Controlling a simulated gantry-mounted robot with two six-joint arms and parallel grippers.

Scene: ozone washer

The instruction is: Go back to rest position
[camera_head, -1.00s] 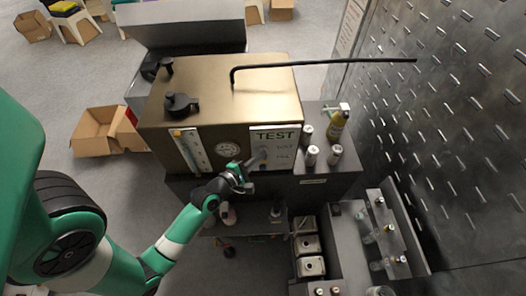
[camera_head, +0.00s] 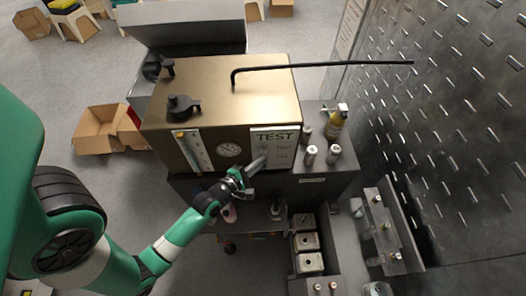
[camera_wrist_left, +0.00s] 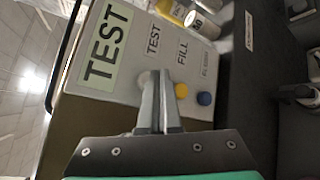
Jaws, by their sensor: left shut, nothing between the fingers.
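The washer (camera_head: 222,95) is a brass-coloured box with a white panel marked TEST (camera_head: 276,136), a round gauge (camera_head: 229,150) and a vertical scale (camera_head: 193,150) on its front. My left gripper (camera_head: 258,163) is in front of the lower part of the TEST panel, with its fingers together and empty. In the left wrist view the closed fingers (camera_wrist_left: 155,100) point toward the panel, near a yellow button (camera_wrist_left: 182,91) and a blue button (camera_wrist_left: 205,99). The fingers hide part of the panel, and I cannot tell if they touch it. My right gripper is not in view.
A black bent rod (camera_head: 320,66) reaches right from the washer's top. Several small cylinders and a yellow bottle (camera_head: 335,125) stand right of the washer. A pegboard wall (camera_head: 440,120) closes off the right side. An open cardboard box (camera_head: 97,135) lies on the floor at left.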

